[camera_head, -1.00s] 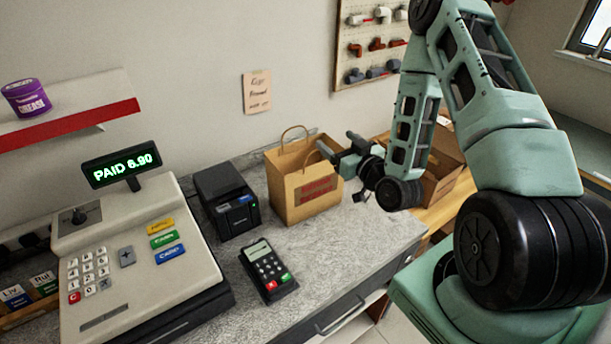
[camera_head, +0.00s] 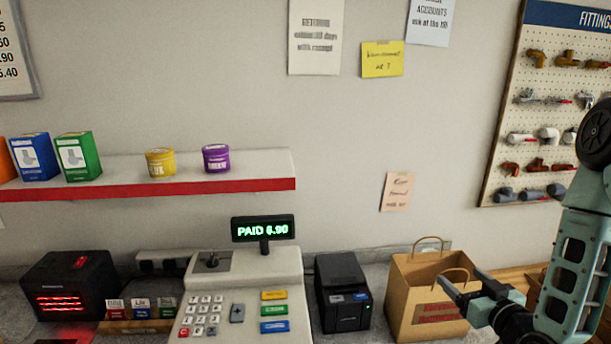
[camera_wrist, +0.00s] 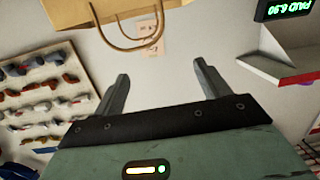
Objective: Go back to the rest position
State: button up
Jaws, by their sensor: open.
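My gripper (camera_head: 462,288) is at the right in the head view, beside the brown paper bag (camera_head: 404,301) on the counter. In the wrist view my gripper (camera_wrist: 162,85) shows two fingers spread apart with nothing between them. The wrist view is upside down, and the bag (camera_wrist: 95,12) with its handle loop shows at its top edge. In the head view the fingers overlap the bag's right side; I cannot tell whether they touch it.
The cash register (camera_head: 243,300) reads PAID 6.90. A black printer (camera_head: 342,292) stands between register and bag. A red-edged shelf (camera_head: 240,184) holds boxes and two tins. A pegboard (camera_head: 513,92) of fittings hangs at the right. The wall above the bag is open.

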jog(key=s+a+f+n+g+y+b, duration=0.15)
jog(key=a+f+g+b, duration=0.3)
jog(key=a, duration=0.45)
jog(key=s+a+f+n+g+y+b, duration=0.1)
jog(key=a+f+n+g+b, duration=0.3)
jog(key=a, duration=0.5)
jog(key=s+a+g+h+b, duration=0.1)
jog(key=s+a+g+b, duration=0.1)
jog(key=s, duration=0.5)
jog(key=s+a+g+h+b, duration=0.1)
jog(key=s+a+g+b, duration=0.1)
jog(key=s, duration=0.6)
jog(key=s+a+g+h+b, duration=0.1)
jog(key=s+g+b, duration=0.3)
jog(key=s, duration=0.4)
jog(key=shift+s+a+r+n+b, duration=0.3)
jog(key=shift+a+n+b, duration=0.15)
jog(key=shift+a+b, duration=0.4)
jog(key=shift+w, duration=0.1)
